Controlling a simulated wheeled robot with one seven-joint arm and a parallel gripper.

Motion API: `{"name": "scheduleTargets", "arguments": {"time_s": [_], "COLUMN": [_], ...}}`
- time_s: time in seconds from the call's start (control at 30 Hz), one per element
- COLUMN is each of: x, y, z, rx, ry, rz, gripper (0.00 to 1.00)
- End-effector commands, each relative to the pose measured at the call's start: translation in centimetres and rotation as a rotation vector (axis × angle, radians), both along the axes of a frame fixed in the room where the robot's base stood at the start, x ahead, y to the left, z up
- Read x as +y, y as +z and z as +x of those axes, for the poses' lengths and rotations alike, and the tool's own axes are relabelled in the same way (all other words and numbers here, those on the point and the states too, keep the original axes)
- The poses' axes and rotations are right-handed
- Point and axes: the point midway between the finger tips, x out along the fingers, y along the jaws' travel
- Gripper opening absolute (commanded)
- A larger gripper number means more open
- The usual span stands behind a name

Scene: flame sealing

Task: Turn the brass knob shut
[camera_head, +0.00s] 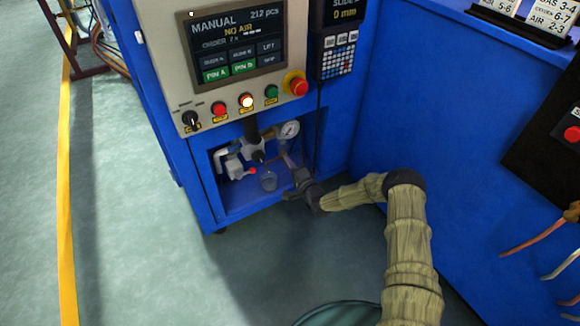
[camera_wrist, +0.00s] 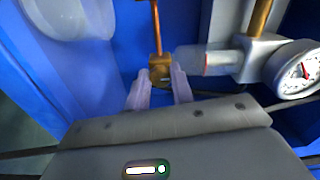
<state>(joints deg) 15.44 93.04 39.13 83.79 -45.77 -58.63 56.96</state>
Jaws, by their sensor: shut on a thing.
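The brass knob (camera_wrist: 160,72) shows in the wrist view at the upper middle, below a thin copper-coloured pipe (camera_wrist: 156,25). My gripper (camera_wrist: 160,90) has its two pale fingers on either side of the knob's lower part, shut on it. In the head view my gripper (camera_head: 297,182) reaches into the lower opening of the blue cabinet from the right. The knob is too small to make out clearly there.
A pressure gauge (camera_wrist: 298,70) and grey fitting (camera_wrist: 255,58) sit right of the knob. The cabinet (camera_head: 204,190) walls enclose the opening. The control panel (camera_head: 235,60) above reads "NO AIR".

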Motion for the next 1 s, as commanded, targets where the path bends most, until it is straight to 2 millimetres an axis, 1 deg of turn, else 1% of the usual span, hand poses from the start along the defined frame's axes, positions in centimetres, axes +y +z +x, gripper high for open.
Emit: {"name": "scheduleTargets", "arguments": {"time_s": [0.03,0.47,0.5,0.6,0.87,1.0], "x": [-0.25,-0.27,-0.27,-0.23,-0.11,-0.49], "y": [-0.16,-0.12,-0.13,-0.11,-0.04,0.09], "z": [0.06,0.07,0.07,0.06,0.00,-0.50], "rx": [0.007,0.014,0.014,0.013,0.012,0.013], "ry": [-0.004,-0.005,-0.005,-0.004,-0.002,-0.002], "rz": [0.006,0.017,0.017,0.017,0.017,0.016], "gripper": [0.00,0.00,0.27,0.44,0.44,0.44]}}
